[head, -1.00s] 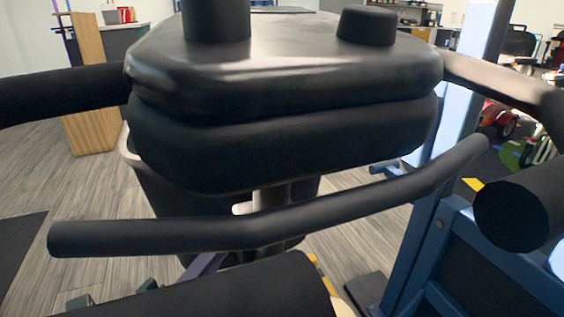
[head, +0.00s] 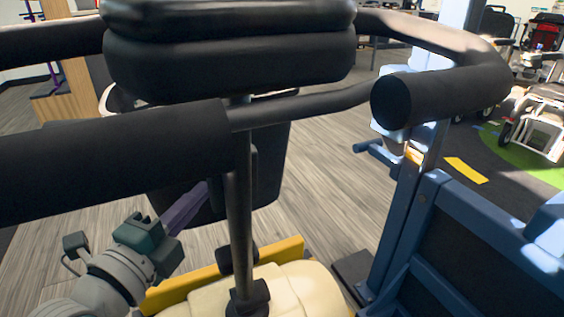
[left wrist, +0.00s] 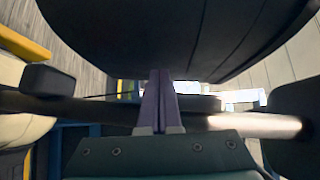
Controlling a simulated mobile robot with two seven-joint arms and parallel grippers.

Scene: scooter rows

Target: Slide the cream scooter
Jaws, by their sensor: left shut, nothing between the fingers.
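The cream scooter (head: 285,285) stands close in front of me, its pale body low in the head view. Its dark steering column (head: 240,200) rises to black handlebars with a thick grip (head: 110,155). A black basket (head: 262,160) shows behind the column. My left gripper (head: 197,198) has purple fingers shut with nothing between them, left of the column. In the left wrist view the fingers (left wrist: 158,95) point at a big dark curved surface, with a dark bar crossing beside them. I cannot tell whether they touch. My right gripper is out of view.
A blue metal frame (head: 485,215) stands close on the right. A yellow bar (head: 225,272) runs low beside the cream body. Wood-look floor (head: 335,185) is open between column and frame. Other scooters (head: 535,115) stand farther right.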

